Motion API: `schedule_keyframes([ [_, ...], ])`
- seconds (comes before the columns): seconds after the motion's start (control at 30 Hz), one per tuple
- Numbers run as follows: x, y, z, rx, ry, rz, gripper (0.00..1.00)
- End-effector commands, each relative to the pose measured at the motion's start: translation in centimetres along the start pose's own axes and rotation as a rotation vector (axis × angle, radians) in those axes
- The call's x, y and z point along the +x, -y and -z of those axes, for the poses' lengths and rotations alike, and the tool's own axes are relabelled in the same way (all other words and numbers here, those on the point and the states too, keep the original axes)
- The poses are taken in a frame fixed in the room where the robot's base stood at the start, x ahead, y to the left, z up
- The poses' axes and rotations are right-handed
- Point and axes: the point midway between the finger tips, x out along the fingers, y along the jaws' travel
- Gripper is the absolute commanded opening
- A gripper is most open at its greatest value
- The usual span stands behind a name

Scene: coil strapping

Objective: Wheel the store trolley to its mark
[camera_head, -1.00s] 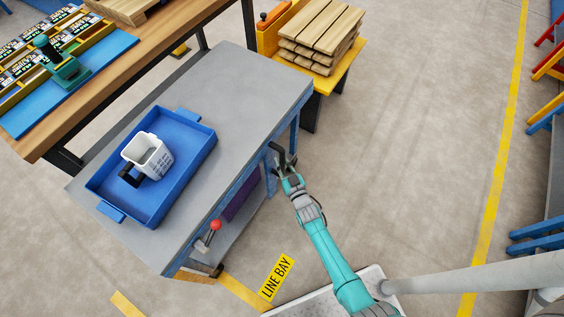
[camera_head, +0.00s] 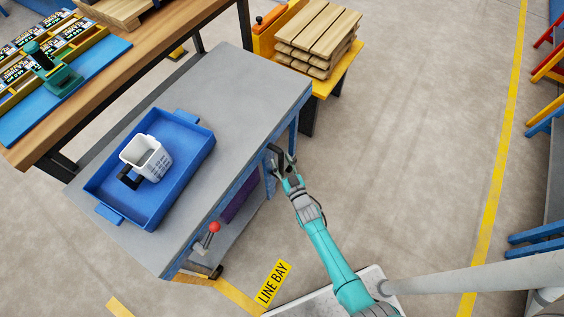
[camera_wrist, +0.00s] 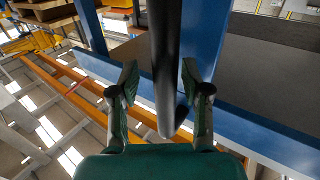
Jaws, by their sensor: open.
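The store trolley (camera_head: 235,85) has a grey top and a blue frame. Its front stands close to the yellow floor lines and the yellow LINE BAY label (camera_head: 272,282). A dark handle bar (camera_head: 276,153) sticks out from the trolley's right side. My gripper (camera_head: 285,168) is at this bar with its fingers apart. In the wrist view, the dark bar (camera_wrist: 166,70) runs between the two open fingers (camera_wrist: 160,85), with gaps on both sides. A blue tray (camera_head: 108,212) lies on the trolley top with a white basket (camera_head: 153,160) in it.
A red-knobbed lever (camera_head: 214,228) is on the trolley's near side. A wooden workbench (camera_head: 95,85) stands close on the left, and a yellow stand with stacked boards (camera_head: 318,35) stands behind. The floor to the right is clear up to a yellow line (camera_head: 497,165).

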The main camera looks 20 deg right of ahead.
Motion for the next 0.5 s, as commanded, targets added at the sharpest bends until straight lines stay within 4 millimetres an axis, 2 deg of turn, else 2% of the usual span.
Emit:
schedule_keyframes([
  [0.23, -1.9, 0.0, -0.2, -0.001, 0.002, 0.000, 0.47],
  [0.5, -7.0, -0.1, -0.1, 0.000, 0.002, -0.001, 0.47],
])
